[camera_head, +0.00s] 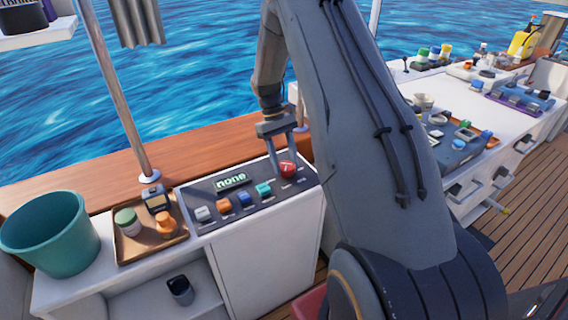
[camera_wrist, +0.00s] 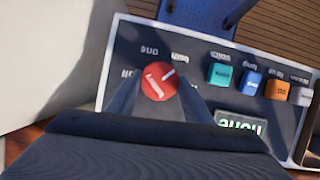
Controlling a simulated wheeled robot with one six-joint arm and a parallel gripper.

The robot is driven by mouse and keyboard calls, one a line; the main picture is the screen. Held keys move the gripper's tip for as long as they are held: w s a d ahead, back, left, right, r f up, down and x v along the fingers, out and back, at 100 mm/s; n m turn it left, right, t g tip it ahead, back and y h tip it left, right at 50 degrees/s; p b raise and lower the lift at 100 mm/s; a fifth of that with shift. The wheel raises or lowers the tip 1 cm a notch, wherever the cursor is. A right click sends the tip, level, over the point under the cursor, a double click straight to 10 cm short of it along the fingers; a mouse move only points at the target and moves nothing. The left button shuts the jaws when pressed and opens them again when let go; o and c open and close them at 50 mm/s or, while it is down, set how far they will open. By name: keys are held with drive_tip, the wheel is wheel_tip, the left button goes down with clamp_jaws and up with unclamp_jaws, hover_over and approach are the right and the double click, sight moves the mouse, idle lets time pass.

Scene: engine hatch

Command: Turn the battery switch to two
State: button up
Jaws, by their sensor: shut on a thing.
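The battery switch is a round red knob (camera_head: 288,169) at the right end of the dark switch panel (camera_head: 214,223). In the wrist view, which sees the panel upside down, the red knob (camera_wrist: 158,82) carries a white line pointing to the upper right. Small labels surround it, too blurred to read surely. The panel's display (camera_head: 232,181) reads "none". My gripper (camera_head: 283,163) reaches down over the panel, its fingers on either side of the knob and shut on it. The fingers partly hide the label left of the knob in the wrist view.
White, orange, blue and teal rocker switches (camera_head: 244,199) line the panel left of the knob. A wooden tray (camera_head: 130,249) with small items and a teal bucket (camera_head: 52,236) stand further left. A metal pole (camera_head: 115,90) rises behind. A white counter (camera_head: 487,135) with equipment is at right.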

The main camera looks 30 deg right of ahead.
drive_tip(key=m+y, duration=0.1)
drive_tip(key=m, duration=0.1)
drive_tip(key=m+y, duration=0.1)
drive_tip(key=m, duration=0.2)
drive_tip(key=shift+d+m, duration=0.2)
drive_tip(key=shift+m, duration=0.1)
drive_tip(key=shift+s+d+m+t+y, duration=0.1)
drive_tip(key=shift+m+t+y, duration=0.3)
drive_tip(key=shift+m, duration=0.7)
drive_tip(key=shift+m+t+y, duration=0.3)
drive_tip(key=shift+m+y, duration=0.1)
drive_tip(key=shift+m, duration=0.7)
drive_tip(key=o, duration=1)
drive_tip(key=shift+o, duration=0.2)
drive_tip(key=shift+r, duration=0.1)
drive_tip(key=b+v, duration=0.2)
drive_tip(key=v, duration=0.5)
drive_tip(key=shift+d+r, duration=0.15)
drive_tip(key=shift+r, duration=0.1)
